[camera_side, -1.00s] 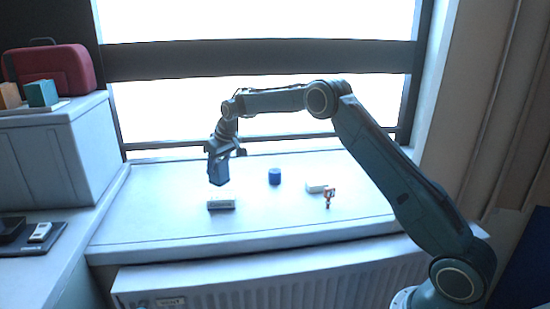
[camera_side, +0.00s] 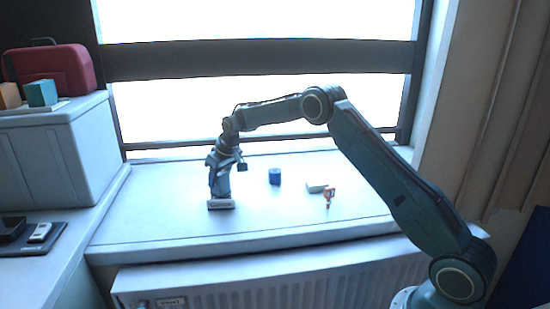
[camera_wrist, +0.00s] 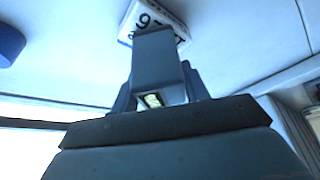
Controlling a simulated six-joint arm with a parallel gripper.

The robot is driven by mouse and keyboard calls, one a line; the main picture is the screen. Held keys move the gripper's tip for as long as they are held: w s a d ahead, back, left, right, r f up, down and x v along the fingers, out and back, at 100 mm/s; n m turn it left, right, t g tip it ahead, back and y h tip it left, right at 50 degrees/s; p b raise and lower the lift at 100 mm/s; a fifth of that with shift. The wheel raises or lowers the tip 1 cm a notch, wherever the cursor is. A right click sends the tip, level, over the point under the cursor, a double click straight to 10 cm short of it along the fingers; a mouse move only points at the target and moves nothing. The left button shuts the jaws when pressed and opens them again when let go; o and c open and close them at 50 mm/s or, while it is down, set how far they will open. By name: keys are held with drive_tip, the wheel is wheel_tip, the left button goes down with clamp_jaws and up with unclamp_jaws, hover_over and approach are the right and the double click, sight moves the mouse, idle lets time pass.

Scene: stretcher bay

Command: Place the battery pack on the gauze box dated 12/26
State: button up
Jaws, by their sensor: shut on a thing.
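My gripper (camera_side: 220,192) points down, low over a small white box (camera_side: 221,205) on the sill. It is shut on a grey-blue block, which I take for the battery pack (camera_wrist: 158,72); a small yellowish patch shows at its near end. In the wrist view the white box (camera_wrist: 125,32) shows dark characters beyond the block, one like a 9 or an upside-down 6. The block hides part of them, so the full date is unreadable. In the side view the block's lower end is at the box's top; whether they touch I cannot tell.
To the right on the sill are a blue cylinder (camera_side: 275,177), another small white box (camera_side: 316,187) and a small red-and-white figure (camera_side: 328,195). A white cabinet (camera_side: 60,150) with a red case (camera_side: 55,68) stands at left. The sill's front is clear.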

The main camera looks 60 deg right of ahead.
drive_tip(key=o, duration=1.3)
drive_tip(key=shift+r, duration=0.1)
drive_tip(key=v, duration=1.2)
